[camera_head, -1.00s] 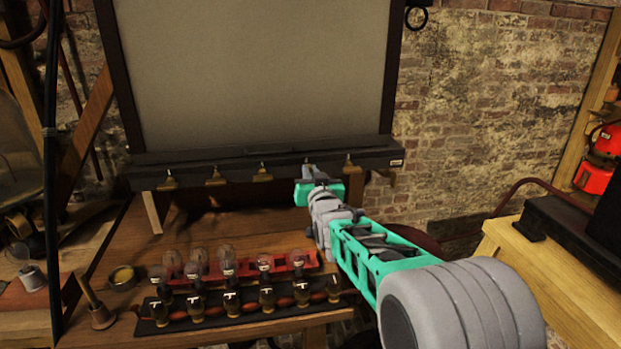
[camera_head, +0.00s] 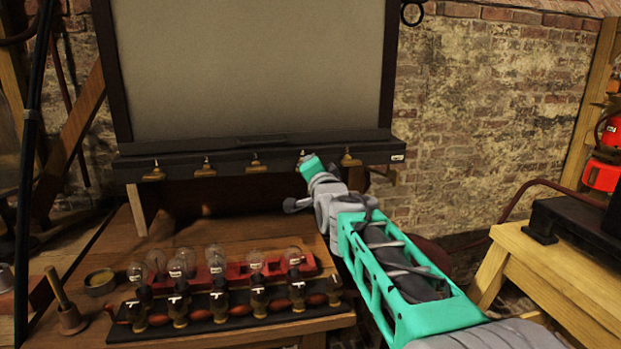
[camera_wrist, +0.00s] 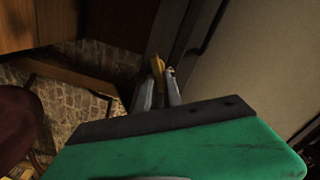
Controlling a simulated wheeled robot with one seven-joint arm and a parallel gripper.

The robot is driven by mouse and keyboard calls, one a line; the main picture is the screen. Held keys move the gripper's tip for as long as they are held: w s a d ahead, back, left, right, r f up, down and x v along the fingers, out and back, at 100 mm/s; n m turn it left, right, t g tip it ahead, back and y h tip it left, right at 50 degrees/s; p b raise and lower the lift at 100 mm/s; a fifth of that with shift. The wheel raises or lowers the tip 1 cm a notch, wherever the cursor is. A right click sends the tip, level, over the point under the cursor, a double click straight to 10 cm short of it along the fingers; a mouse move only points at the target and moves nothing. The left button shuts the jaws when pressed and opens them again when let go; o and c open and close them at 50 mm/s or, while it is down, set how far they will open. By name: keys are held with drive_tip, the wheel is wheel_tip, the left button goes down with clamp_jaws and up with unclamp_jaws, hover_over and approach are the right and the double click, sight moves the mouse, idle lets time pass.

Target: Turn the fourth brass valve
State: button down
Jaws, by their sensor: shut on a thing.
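A row of brass valves sits along the dark rail under the large grey panel. From the left I see the first (camera_head: 154,172), second (camera_head: 205,168) and third (camera_head: 255,165), and a fifth (camera_head: 351,160) to the right of my gripper. My gripper (camera_head: 303,161) is at the fourth place in the row and mostly hides the valve there. In the wrist view, the brass handle of this fourth valve (camera_wrist: 157,65) stands between my two grey fingertips (camera_wrist: 160,88), which are shut on it. The valve's body is hard to make out.
Below the rail, a wooden bench holds a red rack (camera_head: 232,272) with several glass bulbs and a dark strip (camera_head: 215,323) of labelled brass fittings. A brass dish (camera_head: 100,283) and a wooden-handled tool (camera_head: 65,308) stand at left. A wooden table (camera_head: 530,265) is at right.

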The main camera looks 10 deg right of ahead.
drive_tip(key=shift+d+f+m+b, duration=0.1)
drive_tip(key=shift+f+m+b, duration=0.1)
drive_tip(key=shift+m+b, duration=1.15)
drive_tip(key=shift+f+m+b, duration=0.2)
drive_tip(key=shift+m+b, duration=0.6)
drive_tip(key=shift+m, duration=1.05)
drive_tip(key=c, duration=1.5)
unclamp_jaws()
drive_tip(key=s, duration=0.7)
drive_tip(key=shift+s, duration=0.4)
